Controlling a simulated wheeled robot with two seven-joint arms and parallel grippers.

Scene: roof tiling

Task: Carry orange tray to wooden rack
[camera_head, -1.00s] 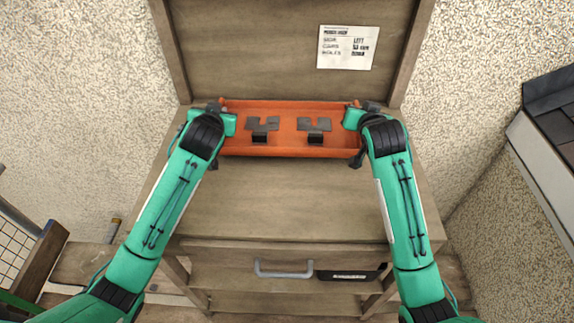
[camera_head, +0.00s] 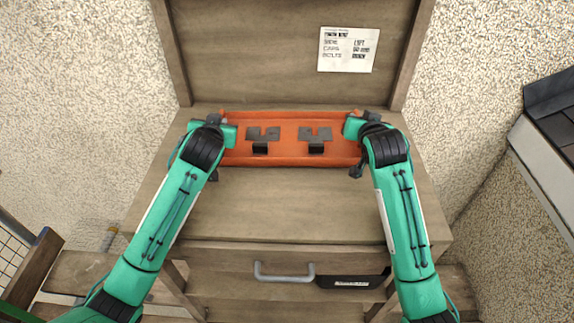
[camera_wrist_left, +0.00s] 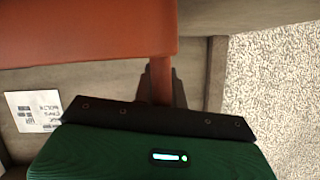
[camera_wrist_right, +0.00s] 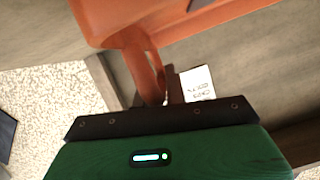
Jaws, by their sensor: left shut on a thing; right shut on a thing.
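The orange tray (camera_head: 290,158) is at the back of the wooden rack's top in the head view, with two dark grey notched pieces (camera_head: 263,137) (camera_head: 315,137) in it. My left gripper (camera_head: 222,133) is shut on the tray's left end; the tray's orange end part also shows between its fingers in the left wrist view (camera_wrist_left: 160,75). My right gripper (camera_head: 356,130) is shut on the tray's right end, and the right wrist view shows the orange handle (camera_wrist_right: 145,65) between its fingers. I cannot tell whether the tray touches the wooden top (camera_head: 290,212).
A wooden back panel with a printed white card (camera_head: 348,49) rises behind the tray. The top's front half is clear. Dark slabs (camera_head: 553,105) stand at right.

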